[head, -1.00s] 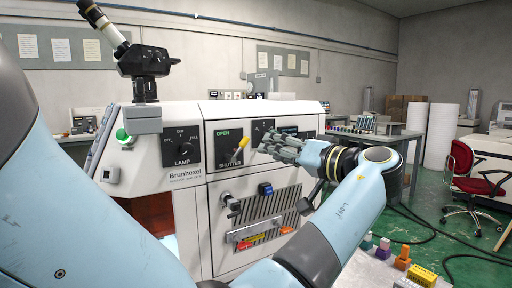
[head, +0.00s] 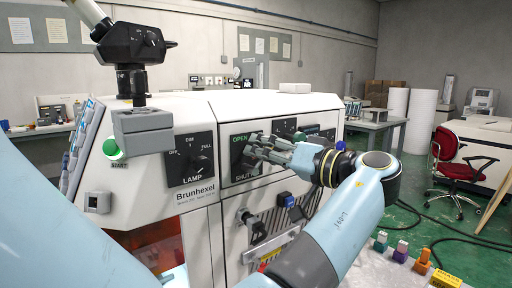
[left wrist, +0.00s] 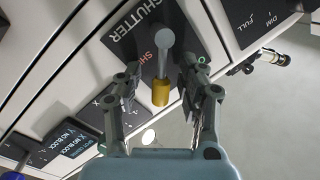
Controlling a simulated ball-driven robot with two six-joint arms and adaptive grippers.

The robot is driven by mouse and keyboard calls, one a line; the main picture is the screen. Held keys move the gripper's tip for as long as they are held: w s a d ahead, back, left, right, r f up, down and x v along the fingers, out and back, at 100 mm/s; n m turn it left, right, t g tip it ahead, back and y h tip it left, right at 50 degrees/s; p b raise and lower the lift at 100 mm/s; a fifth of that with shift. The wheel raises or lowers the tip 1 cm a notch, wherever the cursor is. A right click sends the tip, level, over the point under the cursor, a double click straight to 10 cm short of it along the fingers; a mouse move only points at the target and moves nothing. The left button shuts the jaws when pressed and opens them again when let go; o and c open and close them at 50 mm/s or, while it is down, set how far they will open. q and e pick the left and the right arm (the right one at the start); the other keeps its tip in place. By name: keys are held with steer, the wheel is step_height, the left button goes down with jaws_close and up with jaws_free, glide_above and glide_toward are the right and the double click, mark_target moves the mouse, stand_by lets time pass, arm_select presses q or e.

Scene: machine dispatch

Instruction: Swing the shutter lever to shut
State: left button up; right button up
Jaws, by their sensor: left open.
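The shutter lever (left wrist: 161,90) has a grey stem and a yellow tip in the left wrist view. It stands out from the black SHUTTER plate (left wrist: 133,40), partly over red lettering. In the head view the SHUTTER plate (head: 238,142) carries a green OPEN label, and the lever is hidden behind my gripper. My left gripper (head: 257,150) is in front of that plate. In the left wrist view its fingers (left wrist: 161,72) are open, one on each side of the lever, with gaps showing. I cannot tell the lever's exact setting. My right gripper is not in view.
The LAMP plate (head: 190,158) with its dial is left of the shutter plate. A green START button (head: 110,147) and a grey block under a microscope-like tube (head: 132,45) are farther left. A blue-tipped handle (head: 287,200) juts out below. Small coloured blocks stand at lower right.

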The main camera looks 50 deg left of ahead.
arm_select(q)
steer(key=shift+d, duration=0.1)
jaws_close()
stand_by(0.4)
